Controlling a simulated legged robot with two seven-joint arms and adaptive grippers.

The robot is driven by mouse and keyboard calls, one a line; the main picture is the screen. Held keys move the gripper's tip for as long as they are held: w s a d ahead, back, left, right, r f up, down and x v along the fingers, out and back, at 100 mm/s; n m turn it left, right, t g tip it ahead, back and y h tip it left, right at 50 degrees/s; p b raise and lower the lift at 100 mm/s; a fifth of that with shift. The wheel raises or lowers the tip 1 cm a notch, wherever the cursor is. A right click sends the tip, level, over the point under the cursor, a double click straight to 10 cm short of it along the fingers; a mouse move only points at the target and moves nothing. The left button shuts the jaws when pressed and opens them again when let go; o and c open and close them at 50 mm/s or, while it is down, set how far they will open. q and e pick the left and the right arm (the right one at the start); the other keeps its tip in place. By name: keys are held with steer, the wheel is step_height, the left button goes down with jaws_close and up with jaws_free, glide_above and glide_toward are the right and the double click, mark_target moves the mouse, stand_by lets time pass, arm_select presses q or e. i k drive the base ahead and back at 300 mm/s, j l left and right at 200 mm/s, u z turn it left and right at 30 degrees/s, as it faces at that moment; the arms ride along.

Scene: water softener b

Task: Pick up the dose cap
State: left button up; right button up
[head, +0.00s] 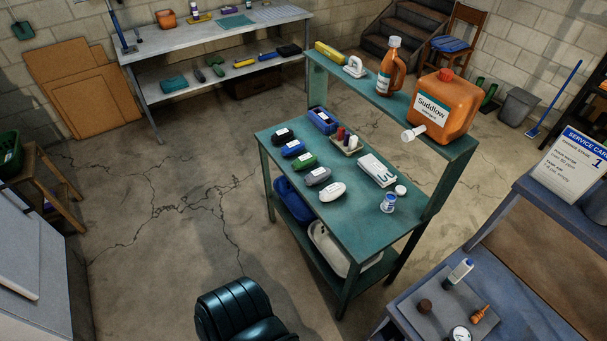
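I cannot tell for sure which thing is the dose cap. A small round white cap (401,190) lies at the right end of the green bench top (345,222) in the head view. A small blue-and-white cup-like container (388,203) stands just in front of it. On the shelf above, a large orange jug (440,105) labelled "Suddow" has a red cap on top and a white spout (413,133) pointing left past the shelf edge. An orange bottle with a white top (391,69) stands left of the jug. Neither of my grippers is in view.
The raised shelf (400,100) runs along the bench's far side. Several coloured items, a small tray (346,147) and a white box (377,170) lie on the bench. A dark padded shape (238,312) is at the bottom.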

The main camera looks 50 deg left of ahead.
mark_target(387, 207)
steer(key=u, duration=5.8)
steer(key=z, duration=4.8)
steer(key=i+j, duration=0.15)
steer(key=j, duration=0.15)
steer(key=i+j, duration=0.15)
steer(key=j, duration=0.2)
steer(key=i+j+u, duration=0.1)
steer(key=j, duration=0.2)
steer(key=i, duration=0.05)
